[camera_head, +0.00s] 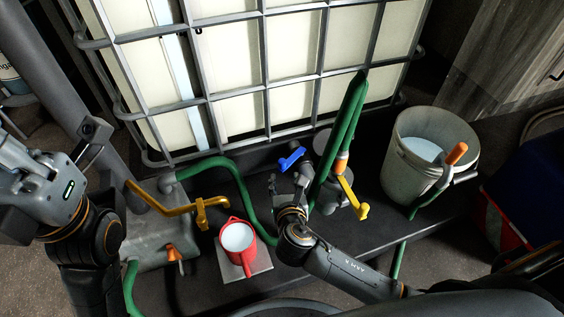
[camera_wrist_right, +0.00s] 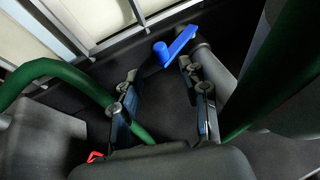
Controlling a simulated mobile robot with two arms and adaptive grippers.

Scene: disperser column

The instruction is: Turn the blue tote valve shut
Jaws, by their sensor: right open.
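The blue tote valve handle (camera_head: 291,158) is a flat bar at the foot of the caged white tote (camera_head: 310,60). In the right wrist view the blue handle (camera_wrist_right: 180,45) runs from a round hub at left up to the right, beside a grey pipe (camera_wrist_right: 215,75). My right gripper (camera_head: 290,182) is just on the near side of the handle. Its fingers (camera_wrist_right: 158,78) are apart with nothing between them, and the handle lies a little beyond the tips. Contact does not show.
Green hoses (camera_head: 343,130) run close on both sides of the right gripper. A yellow lever (camera_head: 352,197) stands to its right, another yellow handle (camera_head: 180,208) to its left. A red jug (camera_head: 237,243) is at near left, a white bucket (camera_head: 405,180) at right.

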